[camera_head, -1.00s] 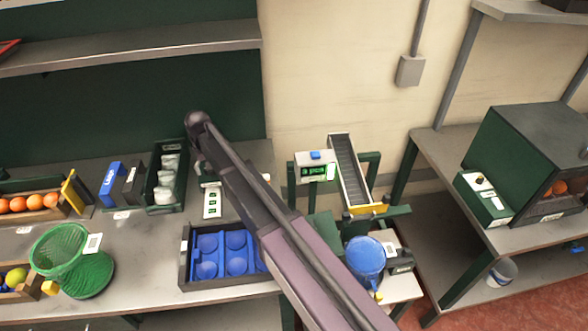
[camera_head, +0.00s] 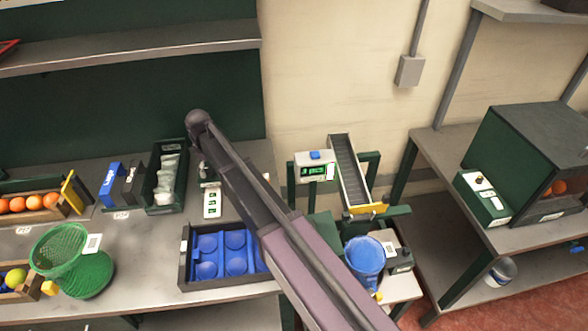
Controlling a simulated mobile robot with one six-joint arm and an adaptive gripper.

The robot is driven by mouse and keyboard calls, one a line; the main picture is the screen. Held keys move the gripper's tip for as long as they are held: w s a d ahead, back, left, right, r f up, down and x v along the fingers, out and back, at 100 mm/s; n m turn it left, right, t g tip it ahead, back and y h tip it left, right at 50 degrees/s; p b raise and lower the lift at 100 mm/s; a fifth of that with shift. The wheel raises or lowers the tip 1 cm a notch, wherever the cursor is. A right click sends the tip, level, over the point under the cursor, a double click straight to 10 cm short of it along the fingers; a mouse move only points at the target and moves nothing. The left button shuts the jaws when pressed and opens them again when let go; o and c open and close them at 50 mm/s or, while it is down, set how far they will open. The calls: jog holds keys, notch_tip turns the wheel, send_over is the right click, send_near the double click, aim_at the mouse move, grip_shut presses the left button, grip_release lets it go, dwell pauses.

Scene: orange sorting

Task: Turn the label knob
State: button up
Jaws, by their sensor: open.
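A small white panel with green markings (camera_head: 212,203) stands on the left bench, just left of my arm. A small grey and dark part sits right behind it, partly covered by my arm. I cannot tell whether this part is the label knob. My arm crosses the middle of the picture from the lower right up to a rounded joint at the upper left. My gripper is not visible; it seems hidden behind the arm.
A blue-cupped tray (camera_head: 183,262) sits at the bench front. A dark bin of pale packets (camera_head: 164,195) and a green mesh basket (camera_head: 75,262) stand left. A conveyor (camera_head: 350,172), a blue jug (camera_head: 364,257) and a green machine (camera_head: 530,150) stand right.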

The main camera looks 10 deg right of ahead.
aim_at(211, 167)
jog(key=n, duration=0.6)
jog(key=shift+w+n, duration=0.15)
jog(key=shift+n, duration=0.25)
notch_tip(211, 167, up, 14)
jog(key=p, duration=1.4)
jog(key=s+d+f+m+b, duration=0.2)
jog(key=s+d+m, duration=0.2)
jog(key=d, duration=0.5)
jog(key=s+d+f+m+b, duration=0.2)
jog(key=s+d+m, duration=0.2)
jog(key=d, duration=0.5)
jog(key=s+d+f+m+b, duration=0.2)
jog(key=s+d+m, duration=0.2)
jog(key=d, duration=0.4)
jog(key=shift+s+d, duration=0.15)
jog(key=shift+d, duration=0.25)
jog(key=s+d+f+m+b, duration=0.1)
jog(key=s+d+m, duration=0.1)
jog(key=s+d, duration=0.1)
jog(key=s+d+f+m+b, duration=0.1)
jog(key=s+d, duration=0.2)
jog(key=s+d+m, duration=0.2)
jog(key=s+d, duration=0.1)
jog(key=shift+s+f+m+b, duration=0.1)
jog(key=shift+f+m+b, duration=0.2)
jog(key=shift+f+b, duration=0.1)
jog(key=shift+s+d+m, duration=0.2)
jog(key=shift+d+m, duration=0.05)
jog(key=shift+m, duration=0.05)
